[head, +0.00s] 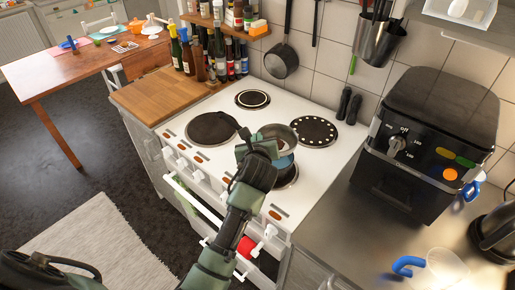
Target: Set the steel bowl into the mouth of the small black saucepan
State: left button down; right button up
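My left gripper (262,145) is over the front right part of the white cooker top. It appears shut on the near left rim of the steel bowl (284,136), a shiny grey round bowl held above the hob. Below and nearer than the bowl is a dark round shape with a bluish patch, seemingly the small black saucepan (288,177), on the front right of the hob. My gripper and arm hide much of it. A black handle (231,121) sticks out to the left behind my gripper. The bowl looks apart from the saucepan, though the gap is hard to judge.
A black air fryer (432,140) stands on the right counter, with a blue-handled clear mug (440,270) nearer. Bottles (213,55) crowd the wooden counter (165,94) at left.

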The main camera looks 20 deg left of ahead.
pick_arm(q)
notch_tip(320, 180, down, 4)
jog(key=shift+f, duration=0.1)
dwell(0.4)
jog(key=c, duration=1.6)
grip_release()
jog(key=shift+f, duration=0.1)
jog(key=shift+c, duration=0.2)
jog(key=shift+r, duration=0.2)
jog(key=b+v, duration=0.1)
jog(key=v, duration=1.1)
